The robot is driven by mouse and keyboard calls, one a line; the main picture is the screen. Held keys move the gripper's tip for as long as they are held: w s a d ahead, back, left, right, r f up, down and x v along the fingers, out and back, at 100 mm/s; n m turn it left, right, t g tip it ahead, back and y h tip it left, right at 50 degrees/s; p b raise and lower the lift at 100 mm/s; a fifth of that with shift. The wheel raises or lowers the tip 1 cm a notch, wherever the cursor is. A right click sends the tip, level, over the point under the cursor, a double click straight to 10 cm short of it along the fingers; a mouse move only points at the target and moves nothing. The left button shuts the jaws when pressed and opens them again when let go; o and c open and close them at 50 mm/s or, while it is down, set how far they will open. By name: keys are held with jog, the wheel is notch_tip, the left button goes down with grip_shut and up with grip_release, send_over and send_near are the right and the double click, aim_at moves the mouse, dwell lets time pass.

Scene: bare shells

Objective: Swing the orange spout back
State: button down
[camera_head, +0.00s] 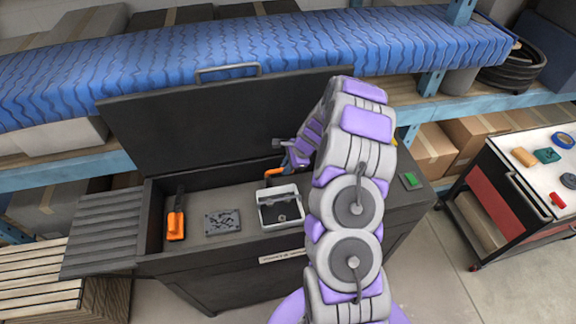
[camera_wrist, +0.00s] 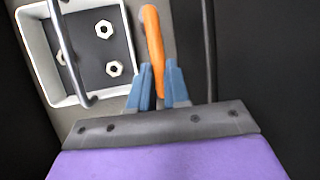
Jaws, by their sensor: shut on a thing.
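The orange spout (camera_wrist: 151,30) runs down from the top of the wrist view, beside the white-rimmed basin. In the head view the spout (camera_head: 274,172) shows small behind the basin, partly hidden by my gripper. My gripper (camera_wrist: 160,75) has its blue fingers on both sides of the spout's near end and is shut on it. In the head view my gripper (camera_head: 288,160) reaches down into the back of the dark chest.
The white basin (camera_head: 264,195) has a dark floor with several nuts and a thin wire handle. An orange-handled tool (camera_head: 176,226) and a grey plate (camera_head: 222,222) lie left of it. The chest's raised lid (camera_head: 200,125) stands behind. A tool cart (camera_head: 500,190) is at right.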

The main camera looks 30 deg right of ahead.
jog(key=c, duration=1.4)
grip_release()
jog(key=shift+w+a+r, duration=0.1)
jog(key=shift+w+r, duration=0.1)
jog(key=shift+r, duration=0.2)
jog(key=o, duration=0.3)
jog(key=shift+a+f, duration=0.15)
jog(key=shift+a, duration=0.1)
jog(key=shift+s+d, duration=0.1)
jog(key=shift+d, duration=0.15)
jog(key=p+v, duration=0.2)
jog(key=v, duration=1.5)
